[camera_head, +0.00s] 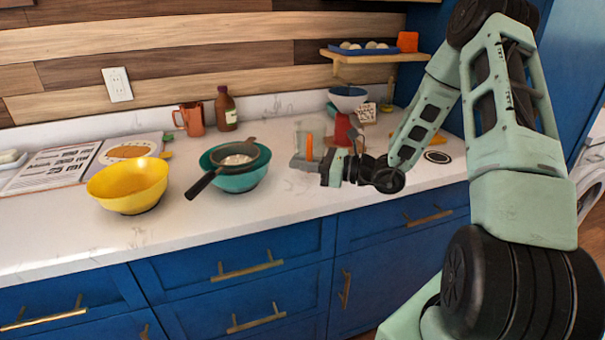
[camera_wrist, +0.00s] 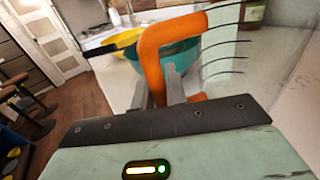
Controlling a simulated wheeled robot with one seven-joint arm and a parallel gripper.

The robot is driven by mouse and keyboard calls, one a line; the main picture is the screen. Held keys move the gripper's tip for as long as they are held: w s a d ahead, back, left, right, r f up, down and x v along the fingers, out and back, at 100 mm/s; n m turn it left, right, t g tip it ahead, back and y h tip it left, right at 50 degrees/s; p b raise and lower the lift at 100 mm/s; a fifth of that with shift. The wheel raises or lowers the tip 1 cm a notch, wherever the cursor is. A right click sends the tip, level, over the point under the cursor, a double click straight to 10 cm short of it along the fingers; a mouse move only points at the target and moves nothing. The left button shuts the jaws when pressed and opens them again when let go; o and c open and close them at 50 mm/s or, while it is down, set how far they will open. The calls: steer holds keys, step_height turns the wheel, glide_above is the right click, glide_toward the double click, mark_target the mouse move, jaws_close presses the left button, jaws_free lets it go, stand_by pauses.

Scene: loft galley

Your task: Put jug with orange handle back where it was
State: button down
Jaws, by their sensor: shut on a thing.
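The clear jug (camera_head: 315,130) with measuring marks is over the right part of the white counter, and its orange handle (camera_head: 309,147) faces me. My gripper (camera_head: 304,162) is at this handle. In the wrist view, my gripper's fingers (camera_wrist: 158,92) are shut on the orange handle (camera_wrist: 152,48), and the jug's clear wall with dark marks (camera_wrist: 222,45) is to the right. The jug looks upright in the head view. I cannot tell whether its base touches the counter.
A teal bowl (camera_head: 240,183) with a dark strainer (camera_head: 247,149) stands left of the jug, and a yellow bowl (camera_head: 128,187) farther left. A copper mug (camera_head: 190,119) and brown bottle (camera_head: 226,109) stand by the wall.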

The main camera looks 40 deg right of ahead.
steer(key=shift+f, duration=1.55)
steer(key=shift+f, duration=0.15)
steer(key=c, duration=1.4)
jaws_free()
steer(key=shift+c, duration=0.2)
